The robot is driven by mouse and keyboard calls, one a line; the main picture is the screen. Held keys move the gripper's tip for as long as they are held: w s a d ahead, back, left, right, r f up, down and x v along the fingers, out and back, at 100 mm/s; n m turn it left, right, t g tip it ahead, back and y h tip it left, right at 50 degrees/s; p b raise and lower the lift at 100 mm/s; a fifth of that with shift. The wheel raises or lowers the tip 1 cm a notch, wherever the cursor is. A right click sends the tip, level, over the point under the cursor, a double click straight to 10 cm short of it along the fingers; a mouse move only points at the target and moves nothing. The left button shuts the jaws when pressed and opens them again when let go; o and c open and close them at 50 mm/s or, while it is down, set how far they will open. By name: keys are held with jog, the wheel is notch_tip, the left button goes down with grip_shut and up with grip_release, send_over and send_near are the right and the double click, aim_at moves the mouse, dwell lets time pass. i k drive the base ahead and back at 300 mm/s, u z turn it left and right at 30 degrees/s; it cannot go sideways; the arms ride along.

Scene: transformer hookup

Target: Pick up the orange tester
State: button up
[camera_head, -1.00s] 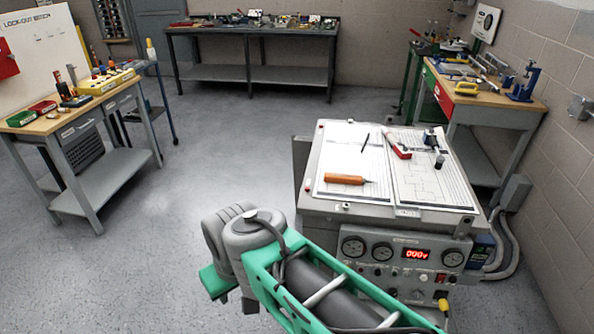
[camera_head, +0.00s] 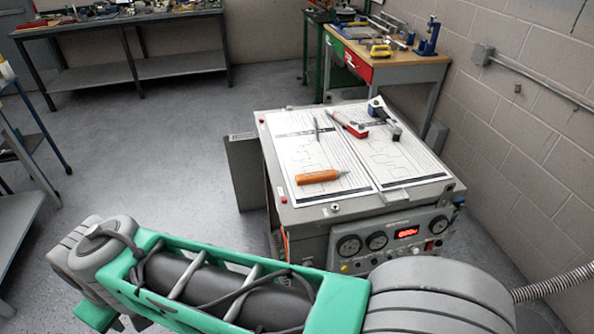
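The orange tester (camera_head: 318,177) lies on the left printed sheet on top of the grey test bench (camera_head: 350,207). It lies roughly crosswise, with its thin tip pointing right. My green and grey arm crosses the foreground, in front of and below the bench. My gripper is not in view. Nothing is touching the tester.
On the bench sheets lie a dark pen (camera_head: 317,130), a red and white tool (camera_head: 347,124) and a small blue-black device (camera_head: 382,112). The bench front has gauges and a red display (camera_head: 407,233). A wooden workbench (camera_head: 388,66) stands behind. Open floor is at left.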

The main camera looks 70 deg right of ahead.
aim_at(323, 176)
jog(key=z, duration=0.4)
jog(key=i, duration=0.95)
jog(key=z, duration=1)
jog(key=i, duration=0.3)
jog(key=z, duration=0.1)
